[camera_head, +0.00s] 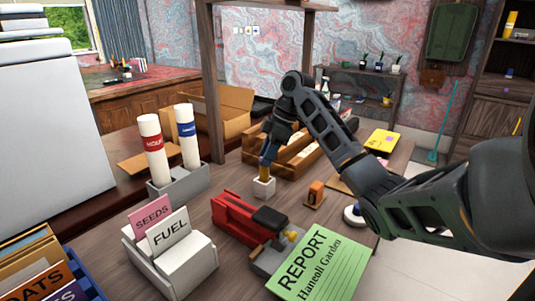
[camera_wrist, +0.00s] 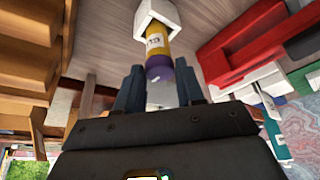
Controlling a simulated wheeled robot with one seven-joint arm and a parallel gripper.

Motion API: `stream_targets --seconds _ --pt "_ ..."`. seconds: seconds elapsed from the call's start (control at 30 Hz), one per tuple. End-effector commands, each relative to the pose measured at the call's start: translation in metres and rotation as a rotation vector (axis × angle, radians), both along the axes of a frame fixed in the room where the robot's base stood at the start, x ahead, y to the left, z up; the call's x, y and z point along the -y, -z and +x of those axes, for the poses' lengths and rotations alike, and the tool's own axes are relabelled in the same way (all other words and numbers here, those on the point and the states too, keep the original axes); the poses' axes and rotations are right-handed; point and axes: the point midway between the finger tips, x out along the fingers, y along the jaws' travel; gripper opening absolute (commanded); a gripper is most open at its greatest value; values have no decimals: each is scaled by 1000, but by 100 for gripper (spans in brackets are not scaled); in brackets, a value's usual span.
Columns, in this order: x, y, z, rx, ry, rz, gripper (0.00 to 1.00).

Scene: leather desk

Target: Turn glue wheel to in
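The glue stick (camera_head: 264,170) stands upright in a small white holder (camera_head: 264,187) on the desk. In the wrist view the stick shows as a yellow body (camera_wrist: 157,44) with a purple band, rising from the white holder (camera_wrist: 158,17). Its white end, the glue wheel (camera_wrist: 161,94), lies between my two fingers. My gripper (camera_wrist: 160,85) has one finger close against each side of this end, with no clear gap. In the head view my gripper (camera_head: 269,150) comes down over the top of the stick. The wheel is hidden there, and no in mark is legible.
A red stapler-like tool (camera_head: 235,218) lies in front, beside a green report sheet (camera_head: 318,268). An orange block (camera_head: 315,193) stands to the right. Wooden trays (camera_head: 290,163) sit behind my gripper. A grey holder (camera_head: 182,184) with two white tubes stands left.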

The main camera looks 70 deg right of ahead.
Motion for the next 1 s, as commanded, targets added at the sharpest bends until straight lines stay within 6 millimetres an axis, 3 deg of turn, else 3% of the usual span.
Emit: stream_targets --seconds 0.33,0.67,1.0 --pt "0 0 0 0 0 0 4" --pt "-1 -1 0 0 46 2 3" --pt "-5 -5 -1 0 278 4 3"
